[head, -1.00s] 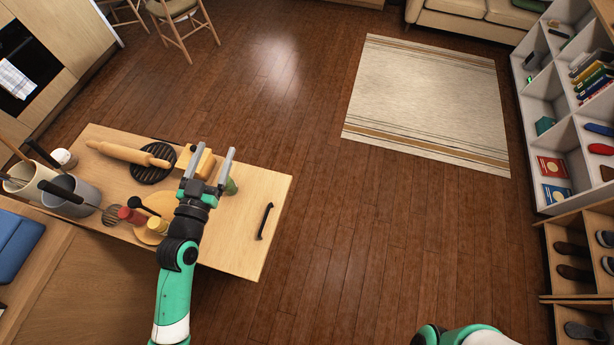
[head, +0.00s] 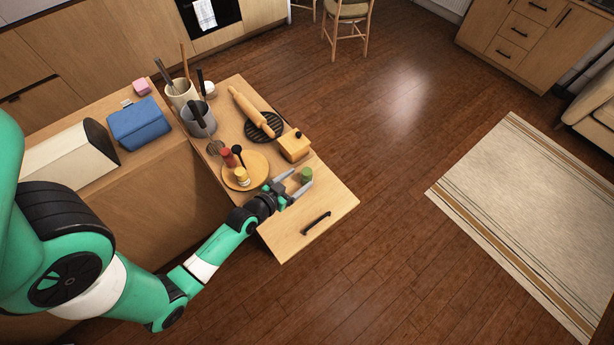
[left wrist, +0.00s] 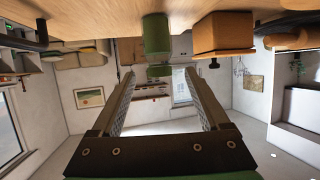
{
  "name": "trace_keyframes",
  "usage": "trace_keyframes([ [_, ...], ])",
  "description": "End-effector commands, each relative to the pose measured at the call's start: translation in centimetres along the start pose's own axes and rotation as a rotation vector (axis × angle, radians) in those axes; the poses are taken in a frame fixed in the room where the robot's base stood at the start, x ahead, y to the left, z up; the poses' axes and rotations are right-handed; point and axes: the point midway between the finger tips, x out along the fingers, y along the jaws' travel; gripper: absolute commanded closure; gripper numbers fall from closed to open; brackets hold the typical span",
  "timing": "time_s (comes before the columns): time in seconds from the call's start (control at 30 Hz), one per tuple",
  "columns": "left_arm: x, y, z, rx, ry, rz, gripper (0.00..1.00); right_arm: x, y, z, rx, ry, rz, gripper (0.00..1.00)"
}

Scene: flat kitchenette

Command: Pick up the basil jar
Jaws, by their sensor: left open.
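A small green jar, which I take to be the basil jar (head: 306,175), stands upright on the wooden worktop near its far right end. It also shows upside down in the left wrist view (left wrist: 157,36), between the finger lines and just beyond the tips. My left gripper (head: 300,180) is open and level, reaching toward the jar from the lower left. Its tips also show in the left wrist view (left wrist: 159,75) with nothing held. In the head view the jar is at the tips; I cannot tell whether they touch. The jar's label is not readable. My right gripper is out of view.
A wooden box with a knob (head: 294,147) stands close behind the jar. A round board (head: 258,164) with red and yellow jars is left of the gripper. A rolling pin (head: 250,110) and utensil pots (head: 197,124) are farther back. Bare worktop (head: 335,198) lies at right.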

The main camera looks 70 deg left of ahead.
Motion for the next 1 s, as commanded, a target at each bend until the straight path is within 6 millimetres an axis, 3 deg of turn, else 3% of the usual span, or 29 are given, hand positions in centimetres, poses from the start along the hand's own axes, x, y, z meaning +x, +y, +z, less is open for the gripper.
trace_keyframes([
  [0.17, 1.1, 0.0, -0.2, 0.001, 0.001, 0.001, 0.21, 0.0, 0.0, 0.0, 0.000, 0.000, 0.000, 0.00],
  [0.4, 4.9, 0.1, -0.2, 0.000, 0.001, 0.001, 0.21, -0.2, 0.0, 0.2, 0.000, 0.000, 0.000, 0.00],
  [0.67, 5.2, 0.1, -0.2, 0.000, 0.000, 0.001, 0.21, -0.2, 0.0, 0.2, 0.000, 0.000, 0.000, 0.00],
  [1.0, 5.2, 0.1, -0.2, 0.000, 0.000, 0.001, 0.83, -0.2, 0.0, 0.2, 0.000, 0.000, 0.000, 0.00],
])
